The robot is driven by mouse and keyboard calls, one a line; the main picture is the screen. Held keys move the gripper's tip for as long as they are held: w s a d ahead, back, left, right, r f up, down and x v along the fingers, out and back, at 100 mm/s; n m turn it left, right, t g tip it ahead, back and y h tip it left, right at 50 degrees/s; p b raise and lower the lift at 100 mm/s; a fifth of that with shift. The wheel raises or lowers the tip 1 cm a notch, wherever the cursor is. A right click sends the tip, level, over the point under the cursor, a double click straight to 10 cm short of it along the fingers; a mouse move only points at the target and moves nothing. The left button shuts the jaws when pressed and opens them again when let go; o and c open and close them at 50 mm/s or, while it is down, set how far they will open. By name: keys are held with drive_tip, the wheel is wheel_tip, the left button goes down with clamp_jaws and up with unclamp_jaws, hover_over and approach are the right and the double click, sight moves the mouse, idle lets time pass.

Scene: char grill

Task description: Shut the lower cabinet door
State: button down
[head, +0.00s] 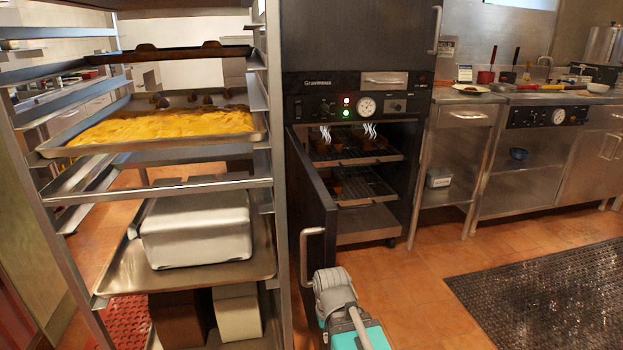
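The lower cabinet door (316,195) is dark and stands open, swung out toward me from the left side of the cabinet (290,110). A metal bar handle (304,255) is on its free edge. The open cabinet shows wire racks (365,188) inside, with small brown items (345,150) and drawn white steam marks. A grey and teal part of my arm shows at the bottom middle, in front of the door and close to its handle. I cannot tell whether it touches the door. My gripper's fingers do not show.
A tall metal rack (275,200) with trays stands close on the left, beside the open door. A steel counter (500,97) runs along the back right. A black floor mat (545,290) lies at the right. The orange tiled floor (425,290) between is clear.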

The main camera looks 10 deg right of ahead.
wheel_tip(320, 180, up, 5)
drive_tip(key=p, duration=0.3)
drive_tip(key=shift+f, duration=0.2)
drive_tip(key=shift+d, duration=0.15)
